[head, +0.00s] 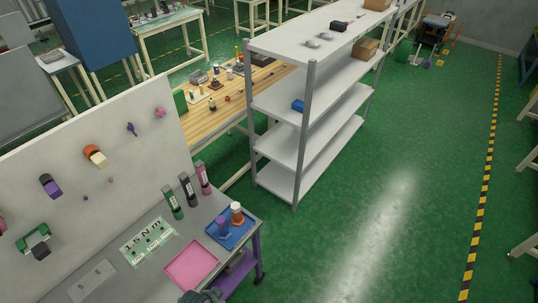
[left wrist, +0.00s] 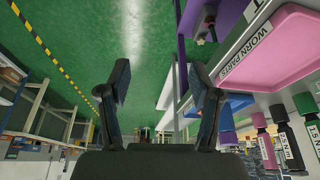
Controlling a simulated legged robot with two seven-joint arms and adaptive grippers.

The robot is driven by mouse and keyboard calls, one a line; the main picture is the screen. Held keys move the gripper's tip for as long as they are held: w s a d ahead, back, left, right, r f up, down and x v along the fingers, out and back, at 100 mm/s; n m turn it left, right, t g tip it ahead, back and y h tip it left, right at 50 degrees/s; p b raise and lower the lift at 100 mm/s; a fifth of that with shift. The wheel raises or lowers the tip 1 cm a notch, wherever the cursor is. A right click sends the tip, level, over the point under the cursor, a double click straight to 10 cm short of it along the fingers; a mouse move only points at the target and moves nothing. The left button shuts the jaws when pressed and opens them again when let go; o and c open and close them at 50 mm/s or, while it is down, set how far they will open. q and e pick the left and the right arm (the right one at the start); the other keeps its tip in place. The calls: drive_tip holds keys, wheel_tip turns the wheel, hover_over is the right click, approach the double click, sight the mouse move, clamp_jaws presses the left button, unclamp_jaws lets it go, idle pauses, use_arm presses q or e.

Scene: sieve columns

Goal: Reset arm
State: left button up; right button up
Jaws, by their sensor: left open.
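My left gripper (left wrist: 162,90) is open and empty in the left wrist view, its two dark fingers wide apart. It is beside the edge of the grey bench, with the pink tray (left wrist: 262,45) to the right, labelled WORN PARTS. In the head view a dark part, apparently of this gripper, shows at the bottom edge in front of the pink tray (head: 192,263). My right gripper is not in view.
A white panel (head: 125,130) with hung tools rises behind the bench. A grey shelf rack (head: 308,135) stands beyond, near a wooden bench (head: 225,105). The green floor (head: 400,200) to the right is clear up to a yellow-black line (head: 482,190).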

use_arm(q)
drive_tip(key=s+a+n+y, duration=0.2)
drive_tip(key=s+a+n, duration=0.2)
drive_tip(key=s+a, duration=0.15)
wheel_tip(320, 180, down, 27)
drive_tip(key=s+g, duration=0.1)
drive_tip(key=s, duration=0.1)
drive_tip(key=s+a+f+g+b, duration=0.1)
drive_tip(key=s+a+f, duration=0.2)
drive_tip(key=s+f, duration=1.3)
drive_tip(key=shift+s+a+f+b, duration=0.15)
drive_tip(key=shift+s+f+b, duration=0.15)
drive_tip(key=shift+s, duration=0.25)
